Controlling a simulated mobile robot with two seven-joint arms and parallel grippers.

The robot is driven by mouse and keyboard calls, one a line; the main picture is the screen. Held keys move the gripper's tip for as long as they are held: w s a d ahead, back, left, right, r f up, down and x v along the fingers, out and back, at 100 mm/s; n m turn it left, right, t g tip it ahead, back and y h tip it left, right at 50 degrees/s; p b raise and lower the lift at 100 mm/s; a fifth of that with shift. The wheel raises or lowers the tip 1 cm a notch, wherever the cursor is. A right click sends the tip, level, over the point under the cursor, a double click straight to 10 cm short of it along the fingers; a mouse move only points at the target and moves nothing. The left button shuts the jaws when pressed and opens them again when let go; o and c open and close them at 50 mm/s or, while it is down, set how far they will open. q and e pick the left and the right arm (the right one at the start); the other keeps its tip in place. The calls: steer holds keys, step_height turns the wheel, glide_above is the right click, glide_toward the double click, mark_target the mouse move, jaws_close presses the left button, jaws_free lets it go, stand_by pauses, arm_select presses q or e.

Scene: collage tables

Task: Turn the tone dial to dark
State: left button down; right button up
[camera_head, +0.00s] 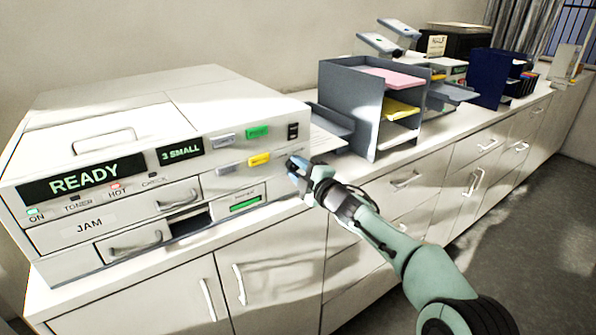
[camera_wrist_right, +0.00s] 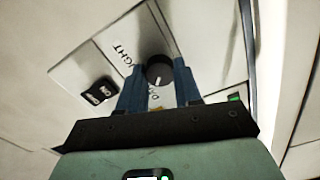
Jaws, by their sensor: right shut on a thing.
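The tone dial (camera_wrist_right: 159,68) is a round black knob on the pale front panel of the copier (camera_head: 100,130). In the right wrist view its white mark is on the lower side, near partly covered lettering that starts with "D". The word "LIGHT" (camera_wrist_right: 122,54) is at its upper left. My right gripper (camera_head: 300,172) is at the right end of the copier front and covers the dial in the head view. Its blue fingers (camera_wrist_right: 159,80) are on both sides of the dial, shut on it. My left gripper is not in view.
A black rocker switch (camera_wrist_right: 97,91) is close to the dial; it also shows in the head view (camera_head: 293,131). Green and yellow buttons (camera_head: 259,159) are to the left of my gripper. A grey paper tray rack (camera_head: 345,100) stands to the right on the counter.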

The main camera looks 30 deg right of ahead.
stand_by(0.3)
steer(key=o, duration=1)
steer(key=shift+o, duration=0.2)
steer(key=shift+s, duration=0.15)
steer(key=shift+s, duration=0.3)
steer(key=s+d+b, duration=0.1)
steer(key=s, duration=1.1)
steer(key=shift+s+b, duration=0.25)
steer(key=shift+b, duration=0.15)
steer(key=shift+f, duration=0.1)
